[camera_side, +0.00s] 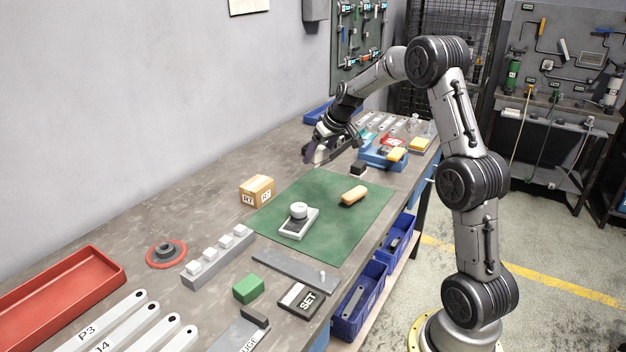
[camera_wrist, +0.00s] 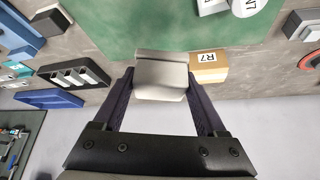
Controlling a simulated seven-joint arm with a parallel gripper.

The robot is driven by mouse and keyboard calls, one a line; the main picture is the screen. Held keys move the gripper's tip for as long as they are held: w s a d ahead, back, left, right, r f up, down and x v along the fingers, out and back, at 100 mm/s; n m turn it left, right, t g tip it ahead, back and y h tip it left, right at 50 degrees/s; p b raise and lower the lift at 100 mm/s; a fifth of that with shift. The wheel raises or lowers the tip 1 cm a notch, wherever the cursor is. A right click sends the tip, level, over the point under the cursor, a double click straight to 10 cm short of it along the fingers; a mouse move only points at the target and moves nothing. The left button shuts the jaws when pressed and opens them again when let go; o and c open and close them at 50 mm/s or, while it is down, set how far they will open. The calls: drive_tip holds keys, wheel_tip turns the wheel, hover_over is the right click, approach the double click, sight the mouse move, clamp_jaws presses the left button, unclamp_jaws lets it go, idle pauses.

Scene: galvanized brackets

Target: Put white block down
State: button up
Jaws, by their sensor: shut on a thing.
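The white block (camera_wrist: 162,78) looks pale grey-white in the wrist view, clasped between the two dark fingers of my gripper (camera_wrist: 160,92). In the side view my gripper (camera_side: 317,152) is over the far part of the workbench, near the far edge of the green mat (camera_side: 330,240). Only part of the white block (camera_side: 322,156) shows there, between the fingers. It appears to be held above the bench, but the exact height is hard to tell. The mat also shows at the top of the wrist view (camera_wrist: 125,25).
A cardboard box marked R7 (camera_side: 257,191) stands at the mat's left corner. A blue tray (camera_side: 383,160) is to the right of my gripper. The mat's far part is clear.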

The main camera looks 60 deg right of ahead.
drive_tip(key=s+d, duration=0.2)
drive_tip(key=d, duration=0.1)
drive_tip(key=m, duration=0.1)
approach(311, 175)
drive_tip(key=w, duration=0.1)
drive_tip(key=w+f, duration=0.1)
drive_tip(key=shift+w+d+f+h, duration=0.1)
drive_tip(key=shift+w+f+h, duration=0.05)
drive_tip(key=shift+w+h, duration=0.2)
drive_tip(key=shift+w+d+f, duration=0.1)
drive_tip(key=shift+w+f, duration=0.05)
drive_tip(key=shift+f, duration=1.65)
drive_tip(key=shift+f, duration=0.1)
drive_tip(key=o, duration=1.3)
